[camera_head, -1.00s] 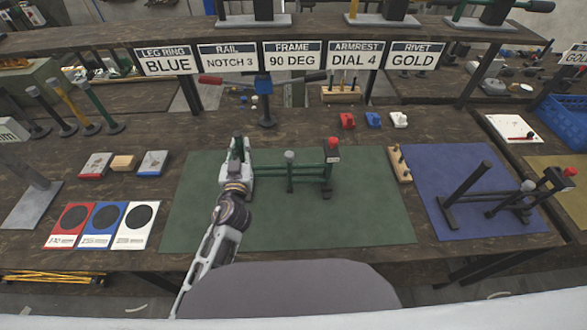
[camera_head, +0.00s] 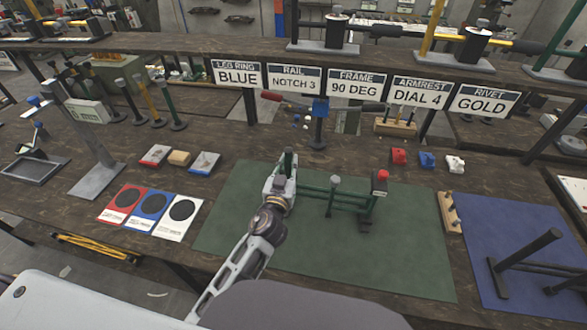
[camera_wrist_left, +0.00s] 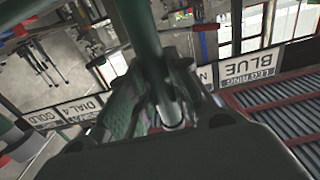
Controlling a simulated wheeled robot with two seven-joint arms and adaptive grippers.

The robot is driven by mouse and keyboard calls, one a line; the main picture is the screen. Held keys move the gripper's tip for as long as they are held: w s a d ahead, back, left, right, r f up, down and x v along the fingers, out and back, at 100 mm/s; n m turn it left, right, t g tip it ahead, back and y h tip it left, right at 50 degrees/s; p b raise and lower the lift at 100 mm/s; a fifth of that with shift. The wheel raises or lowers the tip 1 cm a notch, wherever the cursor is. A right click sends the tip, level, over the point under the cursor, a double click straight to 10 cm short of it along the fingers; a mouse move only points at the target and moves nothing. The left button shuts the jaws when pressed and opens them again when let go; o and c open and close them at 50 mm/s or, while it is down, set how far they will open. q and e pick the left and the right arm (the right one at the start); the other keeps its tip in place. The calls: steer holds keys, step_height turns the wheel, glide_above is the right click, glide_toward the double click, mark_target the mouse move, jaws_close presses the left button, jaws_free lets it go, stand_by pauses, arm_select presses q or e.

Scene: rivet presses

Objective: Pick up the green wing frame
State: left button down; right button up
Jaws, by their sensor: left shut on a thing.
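The green wing frame (camera_head: 338,195) stands on the green mat (camera_head: 400,250), with a red part at its right end and a grey-topped post in its middle. My left gripper (camera_head: 286,172) is at the frame's left end, shut on its upright green post. In the left wrist view, a green bar of the frame (camera_wrist_left: 138,30) runs down between the fingers of my left gripper (camera_wrist_left: 165,95). Whether the frame touches the mat is hard to tell. My right gripper is not in view.
A blue mat (camera_head: 530,235) with a dark frame (camera_head: 525,265) is at the right. Red, blue and white cards (camera_head: 150,213) lie at the left. Red, blue and white blocks (camera_head: 427,160) sit behind the green mat. A shelf with sign plates (camera_head: 355,84) spans the back.

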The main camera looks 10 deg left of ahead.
mark_target(288, 150)
arm_select(q)
steer(key=shift+r, duration=4.8)
steer(key=shift+f, duration=0.15)
steer(key=shift+f, duration=5)
